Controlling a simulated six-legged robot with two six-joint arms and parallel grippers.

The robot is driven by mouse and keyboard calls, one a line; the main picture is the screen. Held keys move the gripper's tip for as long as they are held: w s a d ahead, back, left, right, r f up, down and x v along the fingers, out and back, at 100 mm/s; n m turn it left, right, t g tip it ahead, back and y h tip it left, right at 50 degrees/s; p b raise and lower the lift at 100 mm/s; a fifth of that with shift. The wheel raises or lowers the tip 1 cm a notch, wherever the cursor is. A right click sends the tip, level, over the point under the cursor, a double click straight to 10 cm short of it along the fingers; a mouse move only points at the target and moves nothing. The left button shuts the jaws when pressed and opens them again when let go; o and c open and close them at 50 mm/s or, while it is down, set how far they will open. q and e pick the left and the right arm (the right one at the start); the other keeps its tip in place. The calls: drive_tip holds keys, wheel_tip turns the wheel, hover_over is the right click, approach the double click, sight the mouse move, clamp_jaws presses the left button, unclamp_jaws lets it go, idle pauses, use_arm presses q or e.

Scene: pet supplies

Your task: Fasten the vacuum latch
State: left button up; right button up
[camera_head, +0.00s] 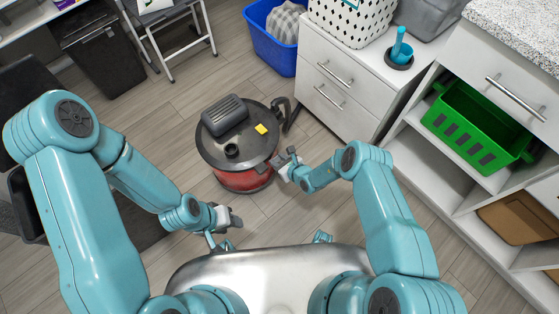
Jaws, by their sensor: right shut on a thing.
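The vacuum (215,150) stands upright on the wood floor in the middle of the head view. It has a red drum (243,181), a dark lid with a grey motor housing (225,114), and a small yellow label. My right gripper (281,164) is at the right side of the vacuum, at the height of the lid rim. It is shut on a small dark part there, seemingly the latch, which the fingers mostly hide. My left gripper (234,222) is in front of the vacuum, apart from it; its finger gap is too small to make out.
A white drawer cabinet (341,70) and a shelf with a green crate (480,123) stand on the right. A blue bin (268,45) is behind the vacuum. A dark bin (100,52) and a step stool are at the back left. Floor left of the vacuum is clear.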

idle(0.3)
drive_tip(key=o, duration=1)
drive_tip(key=shift+o, duration=0.2)
drive_tip(key=shift+s+d+r, duration=0.15)
drive_tip(key=shift+s+r, duration=0.05)
drive_tip(key=shift+r, duration=0.05)
drive_tip(key=p+v, duration=0.5)
drive_tip(key=v, duration=1)
drive_tip(key=shift+s+r, duration=0.2)
drive_tip(key=shift+s, duration=0.05)
drive_tip(key=shift+d, duration=0.15)
